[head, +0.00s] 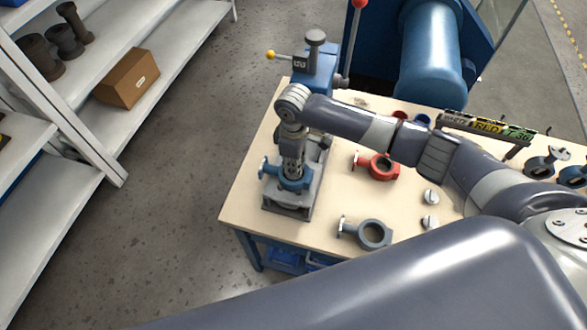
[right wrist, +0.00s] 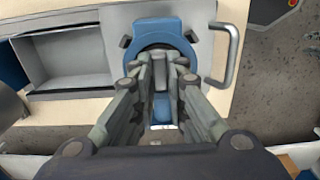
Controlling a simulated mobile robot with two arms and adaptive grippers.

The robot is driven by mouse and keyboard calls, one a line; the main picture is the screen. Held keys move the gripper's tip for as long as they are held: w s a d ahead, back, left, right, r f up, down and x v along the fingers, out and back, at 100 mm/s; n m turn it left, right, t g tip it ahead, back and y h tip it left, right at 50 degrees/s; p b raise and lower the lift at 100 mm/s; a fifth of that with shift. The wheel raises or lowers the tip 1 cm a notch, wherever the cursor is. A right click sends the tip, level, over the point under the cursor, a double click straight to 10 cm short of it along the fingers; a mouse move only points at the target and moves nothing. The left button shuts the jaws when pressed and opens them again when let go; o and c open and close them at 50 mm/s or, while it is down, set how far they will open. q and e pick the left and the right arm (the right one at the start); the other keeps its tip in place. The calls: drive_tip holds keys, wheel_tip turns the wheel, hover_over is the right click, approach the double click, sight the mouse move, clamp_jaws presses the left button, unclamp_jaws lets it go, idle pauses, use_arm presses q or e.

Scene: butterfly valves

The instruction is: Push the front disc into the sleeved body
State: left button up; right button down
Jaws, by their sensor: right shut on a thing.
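The blue valve body (head: 296,185) sits in a grey fixture (head: 290,210) at the left end of the table, its round opening facing up. It also shows in the right wrist view (right wrist: 150,26). My right gripper (head: 291,172) points straight down over the body, its fingertips at the opening. The fingers are close together on the front disc, which they and the arm mostly hide. How deep the disc sits in the body, and the sleeve inside, cannot be seen. My left gripper is not in view.
A blue press (head: 318,65) with a red-knobbed lever stands behind the fixture. A red valve body (head: 377,166), a grey valve body (head: 373,234) and two small discs (head: 431,197) lie to the right. A shelf (head: 75,100) stands across the aisle at left.

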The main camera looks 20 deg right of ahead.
drive_tip(key=shift+f, duration=0.4)
drive_tip(key=shift+s+f, duration=0.15)
drive_tip(key=shift+f, duration=0.2)
idle(0.8)
idle(0.4)
drive_tip(key=shift+s, duration=0.1)
idle(0.4)
drive_tip(key=c, duration=1.5)
unclamp_jaws()
drive_tip(key=shift+c, duration=0.2)
